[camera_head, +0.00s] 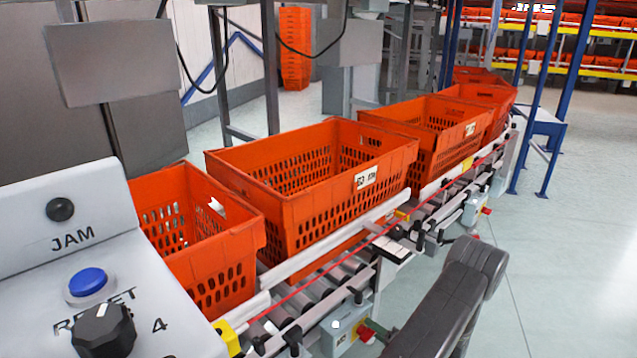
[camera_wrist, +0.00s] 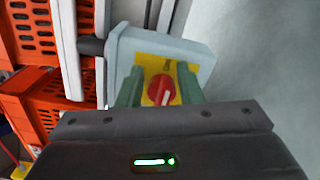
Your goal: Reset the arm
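My gripper (camera_wrist: 160,82) shows in the wrist view with its two greenish fingers apart. Between them is a red rotary knob (camera_wrist: 161,91) on a yellow plate (camera_wrist: 146,71), on the face of a pale grey box (camera_wrist: 190,52). Yellow shows between the knob and the fingers, so the gripper looks open and not shut on the knob. I cannot tell how far the fingertips are from the plate. In the head view my dark arm (camera_head: 452,308) reaches in at the lower right; the gripper itself is out of that view.
Orange totes (camera_head: 325,205) stand in a row on a roller conveyor (camera_head: 330,282). A control panel (camera_head: 75,235) at the left carries a blue button (camera_head: 87,282) and a black knob (camera_head: 104,330). Small grey boxes (camera_head: 340,328) line the conveyor's near side. The floor (camera_head: 570,260) at right is clear.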

